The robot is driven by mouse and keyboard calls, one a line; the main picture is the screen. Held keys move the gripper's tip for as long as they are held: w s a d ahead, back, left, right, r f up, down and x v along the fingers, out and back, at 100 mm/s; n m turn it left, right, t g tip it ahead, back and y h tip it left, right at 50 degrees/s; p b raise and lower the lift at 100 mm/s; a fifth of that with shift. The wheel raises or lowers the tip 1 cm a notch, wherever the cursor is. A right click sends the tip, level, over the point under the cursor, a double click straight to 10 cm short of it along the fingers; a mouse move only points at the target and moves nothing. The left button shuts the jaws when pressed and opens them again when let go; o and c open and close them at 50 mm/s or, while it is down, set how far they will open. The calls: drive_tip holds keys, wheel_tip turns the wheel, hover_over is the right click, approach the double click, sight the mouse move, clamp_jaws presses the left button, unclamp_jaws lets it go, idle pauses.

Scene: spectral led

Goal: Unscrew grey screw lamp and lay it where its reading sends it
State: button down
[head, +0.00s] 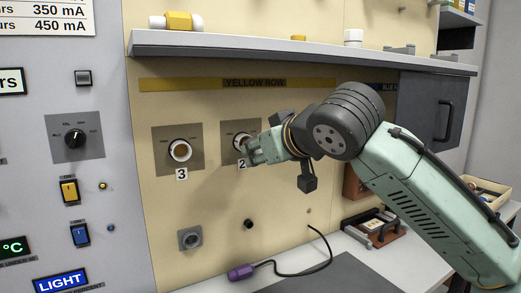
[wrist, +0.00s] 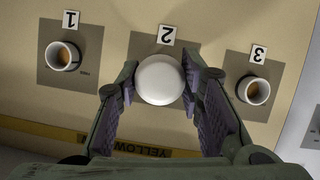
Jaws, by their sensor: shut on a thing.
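A pale grey-white round lamp (wrist: 159,82) sits at position 2 of the yellow row. My gripper (head: 256,150) reaches this position from the right in the head view. In the wrist view its two purple-padded fingers are shut on the lamp from both sides. The lamp covers its socket, so I cannot tell how far it is screwed in. The plate of position 2 (head: 228,130) shows behind the gripper. Socket 3 (head: 180,150) stands to its left in the head view. Sockets 1 (wrist: 62,56) and 3 look empty in the wrist view.
A shelf (head: 290,46) with small items runs above the row. A selector knob (head: 75,138), a yellow switch (head: 69,190) and a blue switch (head: 80,235) are on the left panel. A purple plug (head: 241,272) with a black cable lies on the bench below. A tray (head: 374,226) stands at right.

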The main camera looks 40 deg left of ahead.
drive_tip(key=shift+s+d, duration=0.2)
drive_tip(key=shift+d, duration=0.25)
drive_tip(key=shift+d, duration=0.15)
drive_tip(key=shift+s+d, duration=0.35)
drive_tip(key=shift+d, duration=0.35)
idle(0.4)
